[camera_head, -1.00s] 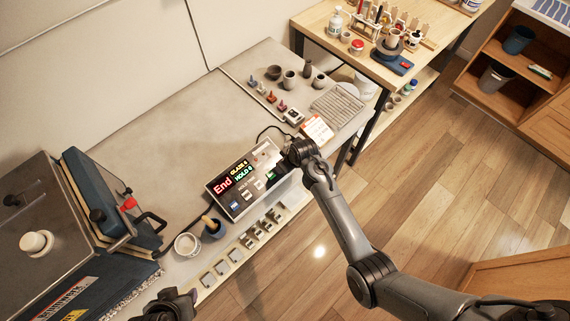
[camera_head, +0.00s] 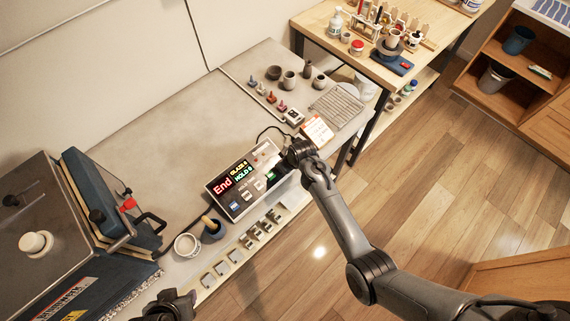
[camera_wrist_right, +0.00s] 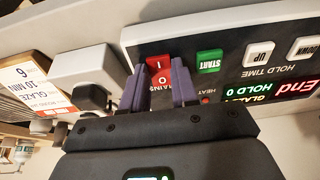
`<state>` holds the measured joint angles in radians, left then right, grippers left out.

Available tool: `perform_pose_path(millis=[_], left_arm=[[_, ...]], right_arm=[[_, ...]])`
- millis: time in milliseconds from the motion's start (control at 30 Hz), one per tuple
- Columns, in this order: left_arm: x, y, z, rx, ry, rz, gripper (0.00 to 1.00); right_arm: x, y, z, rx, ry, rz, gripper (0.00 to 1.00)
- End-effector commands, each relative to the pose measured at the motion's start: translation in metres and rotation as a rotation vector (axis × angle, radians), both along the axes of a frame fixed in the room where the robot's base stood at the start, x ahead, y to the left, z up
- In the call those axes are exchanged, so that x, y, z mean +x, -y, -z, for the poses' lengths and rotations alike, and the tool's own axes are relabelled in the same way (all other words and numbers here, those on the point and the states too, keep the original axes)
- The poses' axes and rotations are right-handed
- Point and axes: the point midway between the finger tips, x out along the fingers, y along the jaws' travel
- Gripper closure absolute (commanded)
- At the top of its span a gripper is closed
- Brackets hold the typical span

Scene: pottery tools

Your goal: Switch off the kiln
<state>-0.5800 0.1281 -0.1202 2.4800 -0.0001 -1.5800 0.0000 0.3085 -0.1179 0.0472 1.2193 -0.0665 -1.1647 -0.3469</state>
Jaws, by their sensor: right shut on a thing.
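The kiln controller (camera_head: 222,202) is a box with a dark sloped panel at the front of the grey table. Its display (camera_head: 223,185) reads "End" in red, with glaze and hold lines. In the right wrist view, a red rocker switch (camera_wrist_right: 159,70) marked I and O sits beside the green START button (camera_wrist_right: 209,62). My right gripper (camera_wrist_right: 158,75) has its two purple fingers closed at the red switch, one on either side.
A small orange-and-white card (camera_head: 316,130), a wire rack (camera_head: 337,104) and small pots lie behind. The table's middle is clear.

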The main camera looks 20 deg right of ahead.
Motion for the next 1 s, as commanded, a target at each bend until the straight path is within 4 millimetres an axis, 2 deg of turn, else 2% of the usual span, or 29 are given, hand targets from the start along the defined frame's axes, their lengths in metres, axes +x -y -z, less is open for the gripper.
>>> perform_pose_path(millis=[200,400,767,800,933,1000], left_arm=[[-0.001,0.001,-0.013,-0.005,-0.003,-0.003,0.57],[0.0,0.003,-0.014,-0.012,-0.001,-0.009,0.57],[0.0,0.003,-0.014,-0.012,-0.001,-0.009,0.57],[0.0,0.003,-0.014,-0.012,-0.001,-0.008,0.57],[0.0,0.002,-0.014,-0.008,-0.001,-0.005,0.57],[0.0,0.001,-0.014,-0.005,-0.001,-0.004,0.57]], right_arm=[[0.005,-0.002,-0.005,-0.044,-0.109,-0.003,1.0],[0.007,-0.004,-0.003,-0.086,-0.215,-0.002,1.0],[0.007,-0.003,-0.003,-0.095,-0.239,0.0,1.0],[0.006,-0.003,-0.002,-0.095,-0.239,0.0,0.68],[0.007,-0.003,-0.003,-0.095,-0.238,0.0,0.48],[0.007,-0.003,-0.003,-0.095,-0.238,0.0,0.46]])
